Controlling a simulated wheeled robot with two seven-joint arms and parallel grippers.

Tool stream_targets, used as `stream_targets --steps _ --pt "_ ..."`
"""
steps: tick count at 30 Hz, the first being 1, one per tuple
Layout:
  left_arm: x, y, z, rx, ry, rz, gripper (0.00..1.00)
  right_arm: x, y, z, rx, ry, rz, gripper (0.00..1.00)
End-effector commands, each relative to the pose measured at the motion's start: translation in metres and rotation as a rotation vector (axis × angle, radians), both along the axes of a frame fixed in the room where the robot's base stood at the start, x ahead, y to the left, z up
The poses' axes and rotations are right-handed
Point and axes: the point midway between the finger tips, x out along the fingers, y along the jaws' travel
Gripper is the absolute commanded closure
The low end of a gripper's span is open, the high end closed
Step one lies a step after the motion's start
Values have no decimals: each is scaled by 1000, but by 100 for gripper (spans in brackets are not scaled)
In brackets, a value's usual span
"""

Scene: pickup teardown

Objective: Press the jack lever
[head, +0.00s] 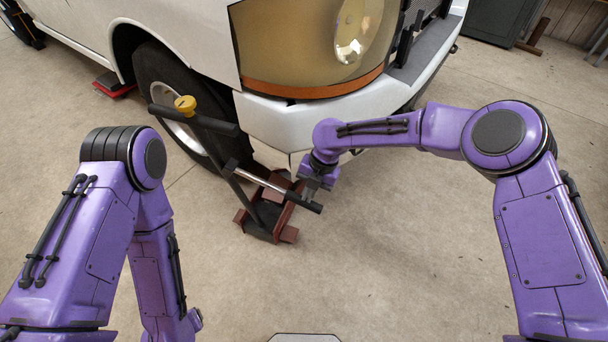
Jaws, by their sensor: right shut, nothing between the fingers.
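The jack (265,217) stands on the floor beside the pickup's front corner, with a dark red base and a dark upright. Its lever (262,182) is a silver rod with a black end grip, sloping down to the right from the upright. My right gripper (307,193) points down at the lever's black grip end and overlaps it in the picture; I cannot tell whether they touch. It is shut and holds nothing. My left arm hangs at the left, and its gripper is out of view.
A red object (113,85) lies under the truck. The floor in front is clear.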

Motion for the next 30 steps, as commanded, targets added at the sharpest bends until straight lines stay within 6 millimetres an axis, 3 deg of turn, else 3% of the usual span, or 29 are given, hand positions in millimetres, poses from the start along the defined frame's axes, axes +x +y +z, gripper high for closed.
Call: stream_targets --steps 1,3,6,15,20,30 --pt "0 0 20 0 0 0 31 1 -4 22 0 -5 -1 100" --pt "0 0 35 0 0 0 31 3 -10 42 4 -14 -7 100" --pt "0 0 20 0 0 0 31 8 -19 55 6 -18 -9 100" --pt "0 0 18 0 0 0 31 14 -37 113 7 -19 -8 100" --pt "0 0 18 0 0 0 31 15 -40 125 6 -18 -7 100" --pt "0 0 18 0 0 0 31 15 -40 126 7 -18 -7 100"
